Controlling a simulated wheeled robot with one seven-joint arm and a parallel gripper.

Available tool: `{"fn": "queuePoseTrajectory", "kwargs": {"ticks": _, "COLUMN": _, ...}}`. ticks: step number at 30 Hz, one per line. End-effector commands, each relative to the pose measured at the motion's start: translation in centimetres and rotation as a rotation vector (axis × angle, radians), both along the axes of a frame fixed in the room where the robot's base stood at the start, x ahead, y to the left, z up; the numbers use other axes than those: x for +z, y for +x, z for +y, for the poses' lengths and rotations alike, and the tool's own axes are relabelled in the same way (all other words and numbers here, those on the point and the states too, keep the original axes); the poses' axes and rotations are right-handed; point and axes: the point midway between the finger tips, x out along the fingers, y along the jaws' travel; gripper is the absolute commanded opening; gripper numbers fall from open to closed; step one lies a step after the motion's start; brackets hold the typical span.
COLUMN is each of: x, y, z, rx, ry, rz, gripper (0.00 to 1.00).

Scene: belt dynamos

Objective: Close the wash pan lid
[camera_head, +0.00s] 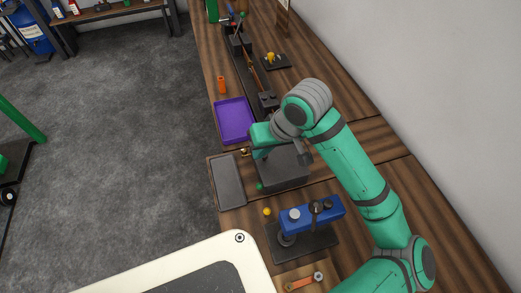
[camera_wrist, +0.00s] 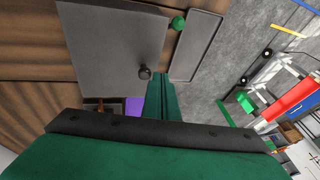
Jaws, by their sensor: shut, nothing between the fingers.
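The wash pan is a dark grey box on the wooden bench; its flat grey lid (camera_head: 284,168) shows below my wrist in the head view. In the wrist view the lid (camera_wrist: 108,42) is a broad grey panel with a small dark knob (camera_wrist: 145,72) near its edge. I cannot tell whether it is fully seated. A green fitting (camera_wrist: 179,23) sits at the pan's side; it also shows in the head view (camera_head: 259,187). My gripper (camera_wrist: 160,76) is shut and empty, its fingertips close beside the knob; contact cannot be told.
A shallow grey tray (camera_head: 227,182) lies left of the pan at the bench edge. A purple tray (camera_head: 234,119) and an orange cylinder (camera_head: 221,85) are beyond. A blue device (camera_head: 322,214) stands close in front of the pan. The wall (camera_head: 440,90) is at right.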

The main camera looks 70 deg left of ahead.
Motion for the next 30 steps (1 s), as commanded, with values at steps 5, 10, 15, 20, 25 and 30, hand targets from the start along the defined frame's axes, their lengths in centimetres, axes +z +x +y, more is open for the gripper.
{"fn": "queuePoseTrajectory", "kwargs": {"ticks": 5, "x": 0.5, "y": 0.0, "z": 0.0, "rx": 0.000, "ry": 0.000, "rz": 0.000, "gripper": 0.00}}
{"fn": "queuePoseTrajectory", "kwargs": {"ticks": 10, "x": 2.7, "y": 0.1, "z": 0.0, "rx": 0.000, "ry": 0.001, "rz": -0.002, "gripper": 0.00}}
{"fn": "queuePoseTrajectory", "kwargs": {"ticks": 15, "x": 6.0, "y": -0.9, "z": -0.5, "rx": 0.002, "ry": 0.002, "rz": -0.004, "gripper": 0.00}}
{"fn": "queuePoseTrajectory", "kwargs": {"ticks": 20, "x": 8.7, "y": -2.5, "z": -1.4, "rx": 0.001, "ry": 0.003, "rz": -0.005, "gripper": 0.00}}
{"fn": "queuePoseTrajectory", "kwargs": {"ticks": 25, "x": 11.0, "y": -3.8, "z": -2.0, "rx": 0.000, "ry": 0.001, "rz": -0.003, "gripper": 0.00}}
{"fn": "queuePoseTrajectory", "kwargs": {"ticks": 30, "x": 12.2, "y": -4.4, "z": -2.4, "rx": -0.002, "ry": 0.001, "rz": -0.002, "gripper": 0.00}}
